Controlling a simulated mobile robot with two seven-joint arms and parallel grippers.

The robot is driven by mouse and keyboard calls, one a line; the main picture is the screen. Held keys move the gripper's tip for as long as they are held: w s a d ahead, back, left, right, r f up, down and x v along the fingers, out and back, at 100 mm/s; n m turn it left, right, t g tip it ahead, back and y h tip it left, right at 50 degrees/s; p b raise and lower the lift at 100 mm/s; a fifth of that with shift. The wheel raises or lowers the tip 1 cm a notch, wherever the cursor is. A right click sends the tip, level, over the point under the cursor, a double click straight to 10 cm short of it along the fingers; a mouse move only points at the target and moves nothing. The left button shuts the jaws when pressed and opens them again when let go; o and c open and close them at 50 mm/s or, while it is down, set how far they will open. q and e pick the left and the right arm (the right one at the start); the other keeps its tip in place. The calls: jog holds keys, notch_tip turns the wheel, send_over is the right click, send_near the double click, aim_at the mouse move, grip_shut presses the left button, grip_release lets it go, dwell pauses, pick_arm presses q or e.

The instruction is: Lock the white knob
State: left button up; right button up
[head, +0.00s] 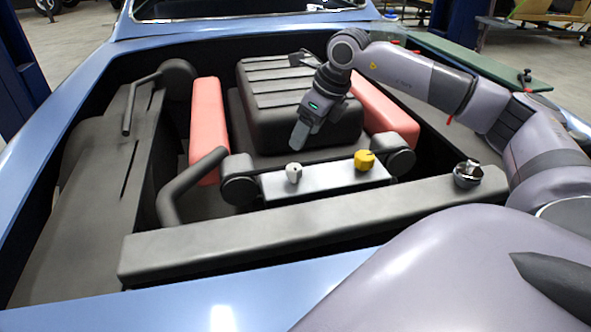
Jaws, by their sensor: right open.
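The white knob (293,172) stands upright on the left part of a silver plate (328,183) in the engine bay. A yellow knob (365,160) sits on the right part of the same plate. My right gripper (299,135) comes in from the upper right and points down, above the white knob and apart from it in the picture. It is open, with nothing seen between its fingers; the gap between them is hard to make out from this side. My left gripper is not in view.
A dark ribbed engine block (290,100) stands behind the plate, between two red covers (207,125). A dark front bar (300,225) with a chrome cap (467,173) crosses in front. A curved dark pipe (185,185) is at left. Blue car body edges surround the bay.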

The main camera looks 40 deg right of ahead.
aim_at(295, 167)
jog(key=x, duration=0.3)
jog(key=s+b+x, duration=0.1)
jog(key=x, duration=0.3)
jog(key=b+x, duration=0.1)
jog(key=x, duration=0.2)
jog(key=shift+s+a+f, duration=0.1)
jog(key=shift+s+f, duration=0.1)
jog(key=shift+f, duration=0.25)
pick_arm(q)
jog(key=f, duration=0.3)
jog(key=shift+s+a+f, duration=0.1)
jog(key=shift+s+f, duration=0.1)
pick_arm(e)
jog(key=c, duration=0.4)
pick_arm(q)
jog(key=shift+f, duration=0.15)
pick_arm(e)
jog(key=c, duration=0.7)
